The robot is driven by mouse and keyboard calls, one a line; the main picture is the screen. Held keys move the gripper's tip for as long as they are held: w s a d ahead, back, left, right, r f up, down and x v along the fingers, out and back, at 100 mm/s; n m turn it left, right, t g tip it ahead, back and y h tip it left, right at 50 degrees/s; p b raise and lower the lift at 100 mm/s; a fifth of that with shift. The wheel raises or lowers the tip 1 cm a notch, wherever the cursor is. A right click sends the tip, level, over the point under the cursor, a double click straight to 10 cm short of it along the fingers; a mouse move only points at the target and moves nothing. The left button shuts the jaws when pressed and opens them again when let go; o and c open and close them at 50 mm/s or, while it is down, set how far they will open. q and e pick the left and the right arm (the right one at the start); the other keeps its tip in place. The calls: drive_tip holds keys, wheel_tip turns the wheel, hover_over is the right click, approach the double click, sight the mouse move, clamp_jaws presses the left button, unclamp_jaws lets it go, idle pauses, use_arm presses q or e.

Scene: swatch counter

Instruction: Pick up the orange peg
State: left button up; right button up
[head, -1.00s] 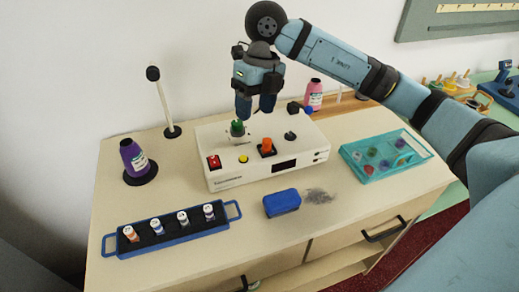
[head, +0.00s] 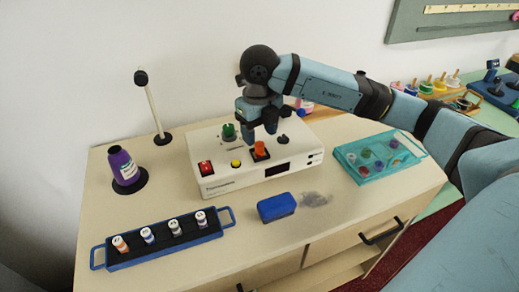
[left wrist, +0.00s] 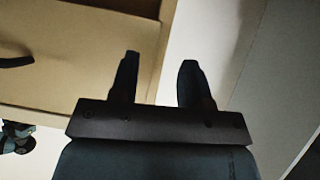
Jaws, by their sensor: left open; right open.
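The orange peg (head: 260,148) stands upright in a dark square socket on top of a white box-shaped device (head: 235,182). My right gripper (head: 260,136) is open, pointing down just above and behind the peg, with its fingertips close to it. I cannot tell whether they touch it. A green knob (head: 228,131) is left of the gripper on the device. My left gripper (left wrist: 158,80) shows only in the left wrist view. It is open and empty, in front of a pale drawer front.
A blue block (head: 276,207) lies in front of the device. A blue rack (head: 165,248) with several vials is at front left, a purple bottle (head: 123,168) behind it. A teal tray (head: 375,165) stands to the right.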

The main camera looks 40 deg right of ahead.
sight(260, 144)
wheel_tip(260, 144, down, 4)
drive_tip(key=shift+s+r, duration=0.15)
drive_tip(key=c, duration=1)
drive_tip(key=shift+r, duration=0.15)
wheel_tip(260, 144, up, 20)
drive_tip(key=p, duration=0.2)
